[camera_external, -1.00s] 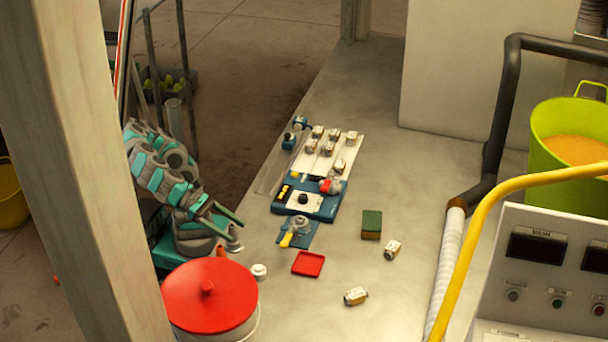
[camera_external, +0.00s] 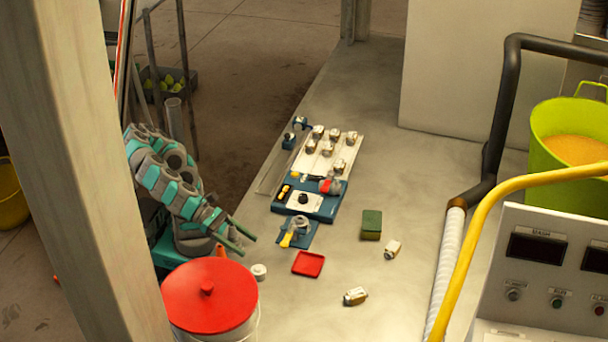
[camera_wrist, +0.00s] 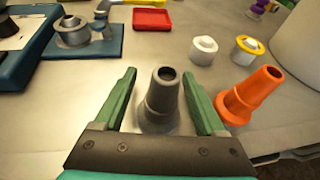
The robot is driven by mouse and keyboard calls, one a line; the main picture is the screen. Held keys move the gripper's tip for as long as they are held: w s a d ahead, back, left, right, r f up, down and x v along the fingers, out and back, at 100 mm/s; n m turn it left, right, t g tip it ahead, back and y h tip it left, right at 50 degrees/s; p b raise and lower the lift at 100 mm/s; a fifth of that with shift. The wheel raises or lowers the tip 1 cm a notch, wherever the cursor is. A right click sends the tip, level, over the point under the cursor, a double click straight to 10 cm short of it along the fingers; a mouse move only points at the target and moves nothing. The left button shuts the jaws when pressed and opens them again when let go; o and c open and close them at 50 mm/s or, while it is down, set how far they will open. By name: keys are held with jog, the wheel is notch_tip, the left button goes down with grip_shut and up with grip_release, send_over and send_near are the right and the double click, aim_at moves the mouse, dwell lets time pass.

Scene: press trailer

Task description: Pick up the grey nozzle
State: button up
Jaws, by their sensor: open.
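The grey nozzle (camera_wrist: 162,98), a tapered cone with a hole in its top and a wider base, stands upright on the table in the wrist view. My gripper (camera_wrist: 161,75) is open, with its two green fingers on either side of the nozzle and visible gaps between them. The nozzle's lowest part is hidden by the gripper's dark palm edge.
An orange nozzle (camera_wrist: 250,95) stands close to the right finger. A blue fixture (camera_wrist: 95,45) is at the left. A red-lidded bucket (camera_external: 208,298) stands near my arm.

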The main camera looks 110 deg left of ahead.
grip_shut()
dwell(0.6)
